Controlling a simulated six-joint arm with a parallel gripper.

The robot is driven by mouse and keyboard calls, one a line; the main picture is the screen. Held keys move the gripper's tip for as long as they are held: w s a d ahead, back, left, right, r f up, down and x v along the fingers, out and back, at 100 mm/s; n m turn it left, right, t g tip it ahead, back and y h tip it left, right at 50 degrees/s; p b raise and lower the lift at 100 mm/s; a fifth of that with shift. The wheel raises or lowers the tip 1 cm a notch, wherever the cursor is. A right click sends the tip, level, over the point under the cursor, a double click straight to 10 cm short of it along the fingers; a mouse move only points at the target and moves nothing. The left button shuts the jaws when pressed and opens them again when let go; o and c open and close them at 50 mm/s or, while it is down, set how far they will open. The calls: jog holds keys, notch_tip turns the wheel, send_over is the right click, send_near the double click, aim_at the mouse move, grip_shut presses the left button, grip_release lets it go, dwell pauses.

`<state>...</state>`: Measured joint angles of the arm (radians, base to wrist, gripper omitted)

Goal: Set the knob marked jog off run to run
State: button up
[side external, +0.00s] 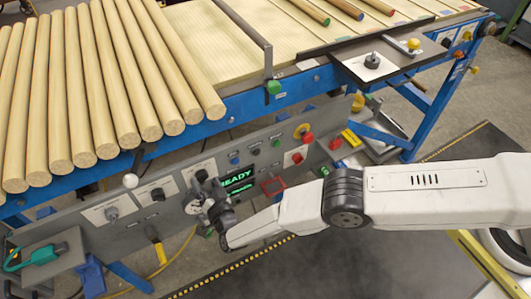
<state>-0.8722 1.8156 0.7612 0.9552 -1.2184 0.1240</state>
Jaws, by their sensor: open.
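A grey control panel (140,228) hangs below the blue frame. Several dark knobs sit on pale plates along it: one at the left (112,213), one beside it (157,194), and one near my gripper, partly covered by it. The markings are too small to read, so I cannot tell which knob is marked jog off run or where it points. My gripper (205,196) is open, close in front of the panel, just left of the green-lit READY display (238,180). Its fingers hide part of a pale plate. Whether they touch a knob cannot be told.
Red and yellow buttons (303,134) are on the panel's right part. Wooden rods (90,80) lie above, and a white ball-ended lever (130,181) stands up front. A teal-handled tool (38,256) rests lower left. The dark floor mat is clear.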

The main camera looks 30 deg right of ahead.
jog(key=s, duration=0.6)
jog(key=shift+s, duration=0.25)
dwell(0.3)
